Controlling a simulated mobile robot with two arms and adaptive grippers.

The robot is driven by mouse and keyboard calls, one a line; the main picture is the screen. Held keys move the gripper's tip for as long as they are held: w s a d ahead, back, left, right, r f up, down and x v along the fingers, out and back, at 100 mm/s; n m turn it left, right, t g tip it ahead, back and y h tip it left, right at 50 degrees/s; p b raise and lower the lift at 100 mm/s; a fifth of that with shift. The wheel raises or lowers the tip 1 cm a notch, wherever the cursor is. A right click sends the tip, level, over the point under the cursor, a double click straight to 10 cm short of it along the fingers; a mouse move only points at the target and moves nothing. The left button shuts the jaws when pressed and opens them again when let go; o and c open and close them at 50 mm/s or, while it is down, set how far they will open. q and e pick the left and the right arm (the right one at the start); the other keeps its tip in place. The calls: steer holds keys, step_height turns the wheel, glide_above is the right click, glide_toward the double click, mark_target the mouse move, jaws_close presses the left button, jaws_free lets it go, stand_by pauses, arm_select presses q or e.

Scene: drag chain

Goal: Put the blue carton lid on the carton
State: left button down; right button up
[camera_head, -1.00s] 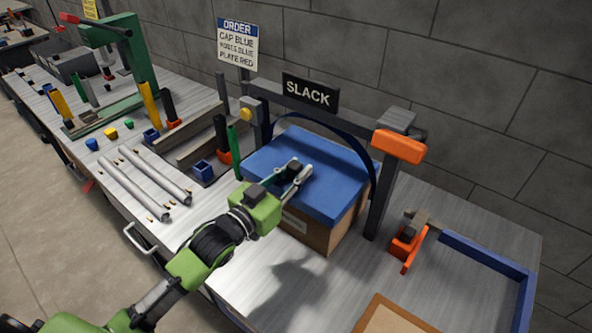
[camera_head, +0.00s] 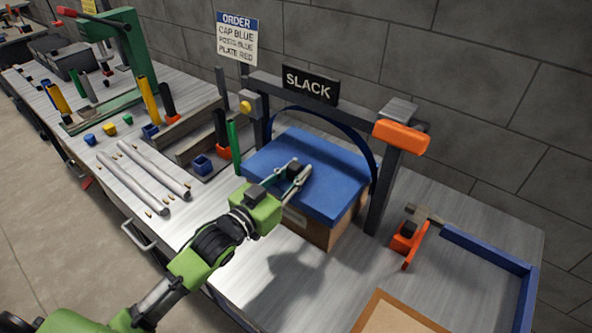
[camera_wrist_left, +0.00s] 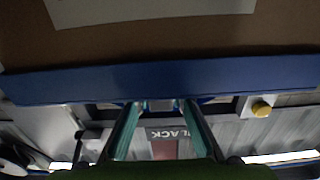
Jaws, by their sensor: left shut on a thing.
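The blue carton lid (camera_head: 325,190) lies over the top of the brown cardboard carton (camera_head: 318,233), under the frame marked SLACK. The lid looks roughly level, but I cannot tell whether it is fully seated. My left gripper (camera_head: 293,177) reaches over the lid from the front left and is shut on it; the exact contact is partly hidden by the fingers. In the left wrist view, the lid's blue edge (camera_wrist_left: 230,78) runs across in front of the fingers (camera_wrist_left: 158,115), with the carton's brown side (camera_wrist_left: 285,35) beside it. My right gripper is not in view.
The dark frame's right post (camera_head: 383,190) with an orange block (camera_head: 401,142) stands close to the carton. An orange clamp-like piece (camera_head: 408,243) and a blue rail (camera_head: 487,248) lie to the right. Grey tubes (camera_head: 135,178) lie at left. A brown board (camera_head: 395,315) lies at the front.

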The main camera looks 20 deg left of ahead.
arm_select(q)
steer(key=shift+f+b, duration=0.5)
steer(key=shift+f, duration=0.5)
steer(key=c, duration=1.8)
jaws_free()
steer(key=shift+o, duration=0.2)
steer(key=shift+s, duration=0.1)
steer(key=shift+s+a, duration=0.15)
steer(key=shift+s, duration=0.1)
steer(key=v, duration=1.1)
steer(key=shift+s, duration=0.2)
